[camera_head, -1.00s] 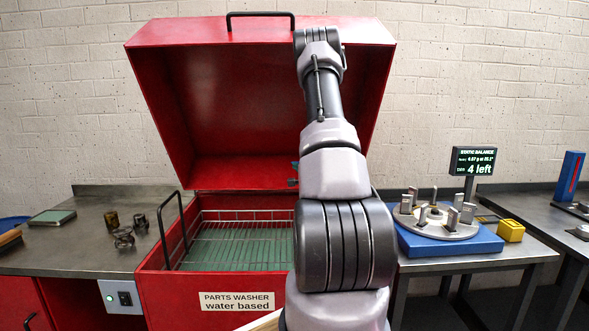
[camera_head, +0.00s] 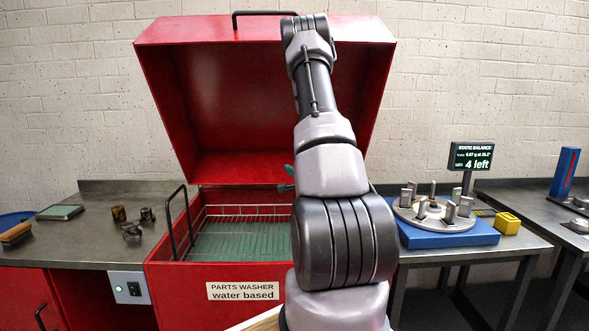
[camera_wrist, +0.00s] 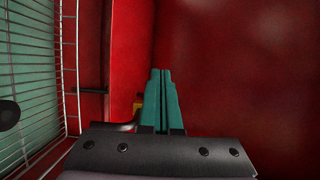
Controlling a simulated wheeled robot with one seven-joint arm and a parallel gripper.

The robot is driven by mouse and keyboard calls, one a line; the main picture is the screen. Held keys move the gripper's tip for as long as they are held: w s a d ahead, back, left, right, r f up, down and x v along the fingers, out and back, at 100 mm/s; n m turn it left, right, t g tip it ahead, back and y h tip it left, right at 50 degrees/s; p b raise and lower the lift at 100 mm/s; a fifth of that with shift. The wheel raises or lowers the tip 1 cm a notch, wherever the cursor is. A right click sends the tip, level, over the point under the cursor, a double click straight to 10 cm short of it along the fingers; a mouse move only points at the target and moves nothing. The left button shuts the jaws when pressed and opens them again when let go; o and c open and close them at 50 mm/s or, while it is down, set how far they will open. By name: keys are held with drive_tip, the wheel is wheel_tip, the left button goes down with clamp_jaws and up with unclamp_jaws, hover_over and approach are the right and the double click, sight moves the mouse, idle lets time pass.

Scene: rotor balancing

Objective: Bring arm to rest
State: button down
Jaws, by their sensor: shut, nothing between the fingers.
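My arm rises up the middle of the head view and bends over in front of the open red parts washer (camera_head: 215,312). My gripper (camera_wrist: 161,74) shows in the wrist view with its two teal fingers together and nothing between them. In the head view only a small teal piece of my gripper (camera_head: 289,171) shows at the left of my arm, in front of the washer opening. The rest of the gripper is hidden behind my arm. In the wrist view red washer panels lie beyond the fingertips.
The washer's wire basket (camera_head: 240,208) is left of my arm; it also shows in the wrist view (camera_wrist: 70,85). A bench (camera_head: 85,245) with small metal parts stands left. Right stands a blue balancing stand (camera_head: 450,238) with a round rotor (camera_head: 436,218) and a yellow box (camera_head: 507,222).

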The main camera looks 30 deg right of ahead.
drive_tip(key=shift+s+a, duration=0.1)
drive_tip(key=shift+a, duration=0.15)
idle(0.3)
